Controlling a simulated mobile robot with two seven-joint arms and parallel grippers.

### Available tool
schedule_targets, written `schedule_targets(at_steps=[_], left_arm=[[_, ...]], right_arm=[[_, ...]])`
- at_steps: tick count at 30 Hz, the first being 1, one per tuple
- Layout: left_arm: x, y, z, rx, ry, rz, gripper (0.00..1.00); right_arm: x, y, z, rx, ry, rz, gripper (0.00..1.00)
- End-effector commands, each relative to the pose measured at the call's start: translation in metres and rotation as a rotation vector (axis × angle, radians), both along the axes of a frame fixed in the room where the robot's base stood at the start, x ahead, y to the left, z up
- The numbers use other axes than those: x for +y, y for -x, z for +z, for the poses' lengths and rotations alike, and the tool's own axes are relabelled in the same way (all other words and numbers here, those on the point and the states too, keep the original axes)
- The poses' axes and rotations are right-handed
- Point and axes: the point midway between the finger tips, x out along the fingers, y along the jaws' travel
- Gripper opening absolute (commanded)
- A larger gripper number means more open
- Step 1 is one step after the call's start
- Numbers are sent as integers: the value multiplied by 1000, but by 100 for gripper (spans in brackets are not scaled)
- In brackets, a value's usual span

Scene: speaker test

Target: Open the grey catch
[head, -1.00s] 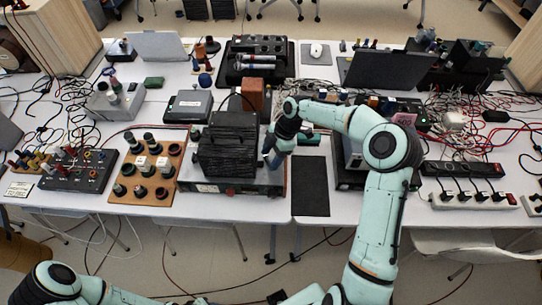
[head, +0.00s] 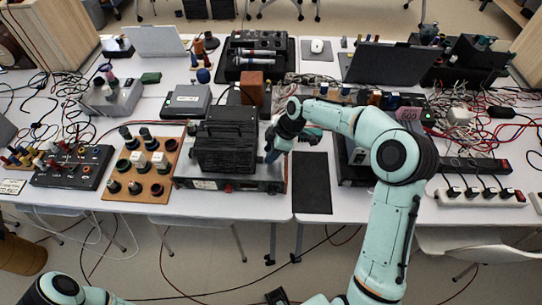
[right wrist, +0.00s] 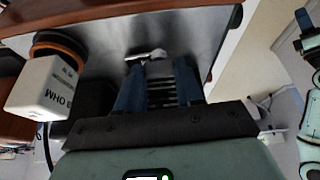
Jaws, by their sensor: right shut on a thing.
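The grey catch (right wrist: 146,56) is a small pale lever against a shiny dark metal face in the right wrist view. My right gripper (right wrist: 158,78) has its two blue fingers on either side of the catch's pale end and is shut on it. The fingers partly hide the catch. In the head view my right gripper (head: 271,156) is at the right side of the black box (head: 224,148), above the right end of the flat grey instrument (head: 205,184). The catch cannot be made out there. My left gripper is out of view.
A white block marked OHM (right wrist: 45,88) is close on the left in the wrist view. A brown block (head: 251,88) stands behind the black box. A wooden board with several posts (head: 128,188) is to its left. A dark mat (head: 311,183) lies to the right.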

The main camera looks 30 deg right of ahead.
Motion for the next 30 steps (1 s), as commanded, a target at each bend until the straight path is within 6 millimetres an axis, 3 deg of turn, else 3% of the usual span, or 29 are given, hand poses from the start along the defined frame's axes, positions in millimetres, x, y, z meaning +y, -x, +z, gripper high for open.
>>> schedule_targets(at_steps=[10, 11, 13, 23, 30], left_arm=[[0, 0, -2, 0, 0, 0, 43], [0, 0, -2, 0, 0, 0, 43], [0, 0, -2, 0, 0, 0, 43], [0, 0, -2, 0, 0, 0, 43], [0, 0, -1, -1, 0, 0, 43]], right_arm=[[1, 2, 1, 7, -2, -37, 6], [0, 2, 0, 7, -1, -36, 39], [0, 2, 0, 7, -1, -36, 62], [0, 2, 2, 6, -1, -35, 62], [-13, 7, 34, 1, 2, -39, 62]])
